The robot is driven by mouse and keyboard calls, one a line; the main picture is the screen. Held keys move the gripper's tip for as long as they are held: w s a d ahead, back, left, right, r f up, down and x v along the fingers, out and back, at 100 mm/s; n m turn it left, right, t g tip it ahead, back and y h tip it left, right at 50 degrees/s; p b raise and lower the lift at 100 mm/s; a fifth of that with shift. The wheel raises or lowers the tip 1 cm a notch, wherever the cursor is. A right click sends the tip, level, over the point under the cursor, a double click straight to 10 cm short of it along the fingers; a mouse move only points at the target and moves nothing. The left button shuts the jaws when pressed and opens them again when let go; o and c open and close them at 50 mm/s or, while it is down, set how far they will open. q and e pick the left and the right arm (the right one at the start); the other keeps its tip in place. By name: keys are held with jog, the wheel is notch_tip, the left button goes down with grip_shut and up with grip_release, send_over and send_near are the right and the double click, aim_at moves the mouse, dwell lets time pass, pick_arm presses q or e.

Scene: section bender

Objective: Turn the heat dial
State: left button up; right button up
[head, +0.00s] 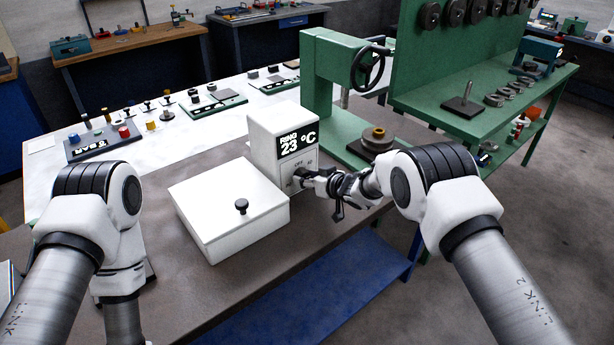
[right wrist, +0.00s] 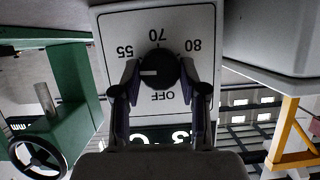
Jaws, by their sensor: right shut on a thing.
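The black round heat dial (right wrist: 165,62) sits on a white panel marked OFF, 55, 70 and 80, which appears upside down in the right wrist view. Its white pointer line points to the picture's left, between OFF and 55. My right gripper (right wrist: 159,80) is shut on the dial, one finger on each side. In the head view the right gripper (head: 306,179) reaches the front of the white heater unit (head: 264,131) and hides most of the dial. The unit's display reads "RING 23 °C". My left gripper is out of view; only its arm shows.
A white box with a black-knobbed lid (head: 213,190) stands left of the dial. A green press (head: 317,75) with a handwheel (head: 368,68) stands behind, with stacked rings (head: 378,139) on its base. The brown tabletop (head: 157,262) is clear at front left.

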jog(key=shift+w+r+m+g+y, duration=0.15)
jog(key=shift+m+g+y, duration=0.25)
jog(key=shift+m+y, duration=0.55)
jog(key=o, duration=1.1)
jog(key=shift+c, duration=0.2)
jog(key=shift+o, duration=0.4)
jog(key=v, duration=1.2)
jog(key=shift+a, duration=0.15)
